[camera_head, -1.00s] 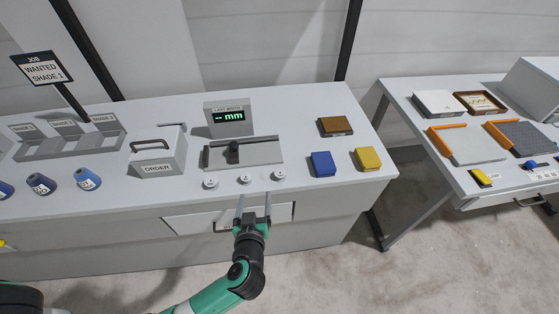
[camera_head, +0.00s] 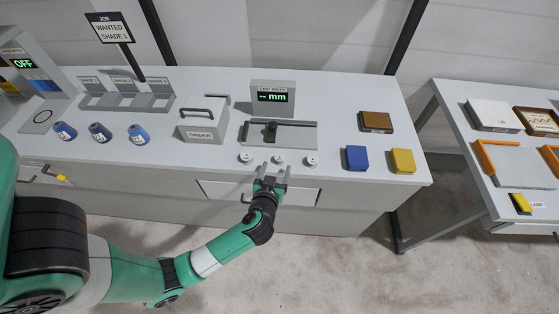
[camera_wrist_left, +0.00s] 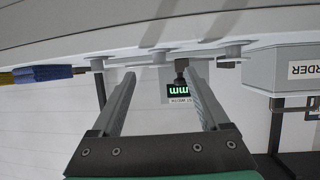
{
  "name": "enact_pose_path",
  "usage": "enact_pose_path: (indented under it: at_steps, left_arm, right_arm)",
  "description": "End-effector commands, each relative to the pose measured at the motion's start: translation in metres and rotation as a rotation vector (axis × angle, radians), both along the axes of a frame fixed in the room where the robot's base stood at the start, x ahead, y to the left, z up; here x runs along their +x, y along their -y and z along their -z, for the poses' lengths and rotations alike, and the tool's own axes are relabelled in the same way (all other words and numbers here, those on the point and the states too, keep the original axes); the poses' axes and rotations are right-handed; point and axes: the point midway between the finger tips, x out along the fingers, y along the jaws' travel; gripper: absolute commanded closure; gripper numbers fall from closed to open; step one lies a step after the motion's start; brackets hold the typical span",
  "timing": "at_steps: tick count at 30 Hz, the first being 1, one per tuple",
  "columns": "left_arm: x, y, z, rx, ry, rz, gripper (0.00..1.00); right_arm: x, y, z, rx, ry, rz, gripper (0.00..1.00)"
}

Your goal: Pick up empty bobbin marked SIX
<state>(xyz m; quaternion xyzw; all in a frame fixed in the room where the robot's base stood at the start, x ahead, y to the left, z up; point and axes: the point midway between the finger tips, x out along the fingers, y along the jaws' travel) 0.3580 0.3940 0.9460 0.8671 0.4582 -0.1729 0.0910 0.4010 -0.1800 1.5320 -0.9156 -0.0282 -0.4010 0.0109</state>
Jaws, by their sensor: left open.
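Three small white bobbins stand in a row near the table's front edge: a left one (camera_head: 246,157), a middle one (camera_head: 278,160) and a right one (camera_head: 311,161). Their markings are too small to read, so I cannot tell which is SIX. My left gripper (camera_head: 272,175) is open and empty, just in front of the middle bobbin and apart from it. In the left wrist view, which is upside down, the middle bobbin (camera_wrist_left: 163,49) shows beyond and between the open fingers (camera_wrist_left: 158,78). My right gripper is not in view.
Behind the bobbins are a grey slide fixture (camera_head: 280,135) and a width display (camera_head: 273,98). The ORDER box (camera_head: 203,122) stands left; blue (camera_head: 356,158) and yellow (camera_head: 402,161) blocks lie right. A drawer front (camera_head: 305,195) is below the table edge.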

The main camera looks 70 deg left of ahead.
Motion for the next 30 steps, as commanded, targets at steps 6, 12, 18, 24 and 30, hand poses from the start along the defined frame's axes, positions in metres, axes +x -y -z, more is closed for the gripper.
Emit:
enact_pose_path:
  at_steps: [6, 12, 18, 24, 30]
  left_arm:
    - [0.019, -0.029, 0.014, -0.001, 0.003, -0.006, 0.21]
    - [0.027, -0.040, 0.015, -0.001, 0.001, 0.000, 0.21]
    - [0.026, -0.039, 0.014, 0.000, 0.000, 0.000, 0.32]
    - [0.026, -0.039, 0.014, 0.000, 0.000, 0.001, 0.68]
    - [0.026, -0.039, 0.014, 0.000, 0.000, 0.001, 1.00]
  right_arm:
    - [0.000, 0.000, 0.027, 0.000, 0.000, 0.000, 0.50]
    - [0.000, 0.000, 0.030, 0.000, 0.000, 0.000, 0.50]
    - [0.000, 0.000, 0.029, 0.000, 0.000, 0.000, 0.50]
    - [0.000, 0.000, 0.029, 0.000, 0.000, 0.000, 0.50]
    - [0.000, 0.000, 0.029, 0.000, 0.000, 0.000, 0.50]
